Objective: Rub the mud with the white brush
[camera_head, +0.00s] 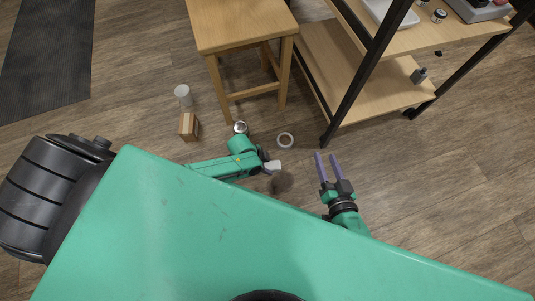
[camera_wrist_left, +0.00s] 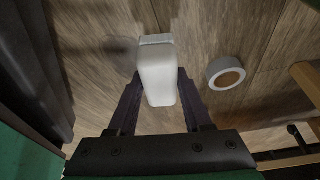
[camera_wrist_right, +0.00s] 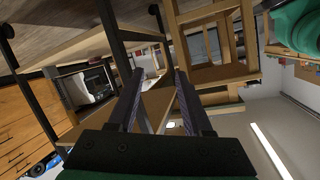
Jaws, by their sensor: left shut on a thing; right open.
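The mud (camera_head: 282,183) is a dark round smudge on the wooden floor in the head view. In the left wrist view it is a faint dark patch (camera_wrist_left: 120,47) to the left of the brush. The white brush (camera_head: 274,165) is in my left gripper (camera_head: 267,166), which is shut on it. In the left wrist view the brush (camera_wrist_left: 158,75) sits between the two fingers. It appears beside the mud in the head view; I cannot tell whether it touches the floor. My right gripper (camera_head: 328,165) is open and empty, right of the mud.
A wooden stool (camera_head: 241,25) and a shelf rack (camera_head: 345,75) are behind. Floor at the right is clear.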

